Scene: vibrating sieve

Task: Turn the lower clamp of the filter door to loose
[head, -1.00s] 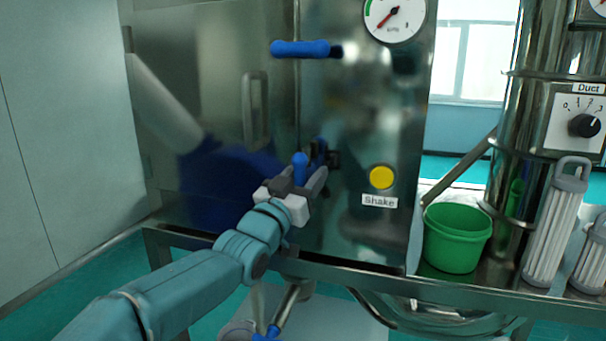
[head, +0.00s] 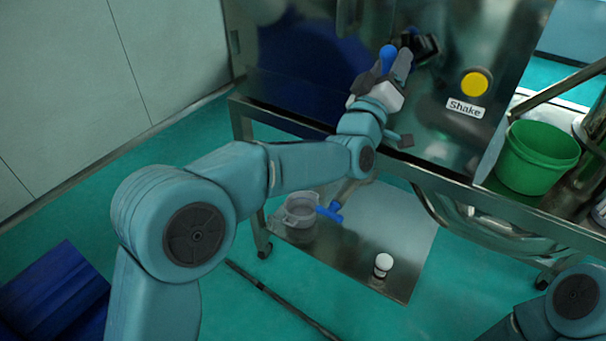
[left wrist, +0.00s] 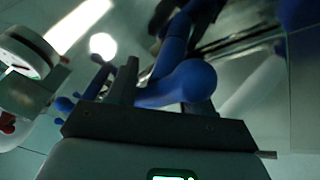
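The lower clamp's blue handle (head: 388,58) stands out from the front of the steel cabinet, beside a dark clamp body (head: 425,46). My left gripper (head: 385,72) is at the handle, with its two grey fingers apart on either side of it. In the left wrist view, the handle's rounded blue end (left wrist: 190,82) fills the middle, close beside one dark finger (left wrist: 124,80); the other finger is mostly hidden behind the blue. I see no clear grip on the handle. My right gripper is out of view; only part of that arm shows at the lower right.
A yellow button (head: 475,84) above a "Shake" label (head: 466,108) is right of the clamp. A green bucket (head: 538,158) stands farther right.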

